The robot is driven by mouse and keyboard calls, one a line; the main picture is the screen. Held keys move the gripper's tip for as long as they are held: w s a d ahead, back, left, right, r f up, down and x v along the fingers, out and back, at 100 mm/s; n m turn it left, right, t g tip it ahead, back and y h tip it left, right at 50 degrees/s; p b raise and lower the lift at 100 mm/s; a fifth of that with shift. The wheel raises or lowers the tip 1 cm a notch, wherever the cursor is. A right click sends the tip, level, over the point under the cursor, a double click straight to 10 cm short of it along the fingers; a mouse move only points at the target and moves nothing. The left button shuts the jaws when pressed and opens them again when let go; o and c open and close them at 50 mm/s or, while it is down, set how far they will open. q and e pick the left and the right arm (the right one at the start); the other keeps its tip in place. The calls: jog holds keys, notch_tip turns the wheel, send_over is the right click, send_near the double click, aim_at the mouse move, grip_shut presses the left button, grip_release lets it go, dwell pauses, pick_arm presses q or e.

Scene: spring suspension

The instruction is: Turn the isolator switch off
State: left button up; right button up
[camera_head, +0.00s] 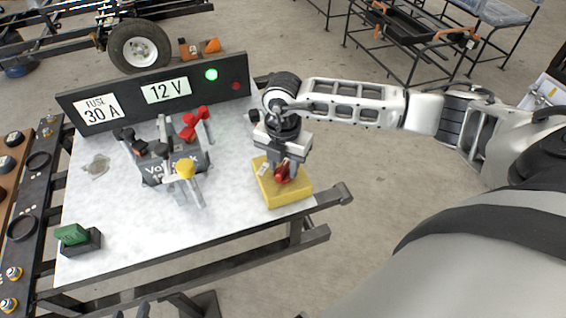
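The isolator switch is a yellow box (292,194) with a red knob (283,175) on top, at the right front of the bench. My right gripper (282,170) points down over the box with its fingertips at the red knob. The fingers and wrist partly hide the knob, and I cannot tell whether they are closed on it. My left gripper (131,312) shows only as two dark fingertips at the bottom edge, apart from each other and with nothing seen between them.
A battery (155,172) with red, black and yellow fittings stands mid-bench. A green block (72,234) sits front left.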

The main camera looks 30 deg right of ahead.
grip_shut()
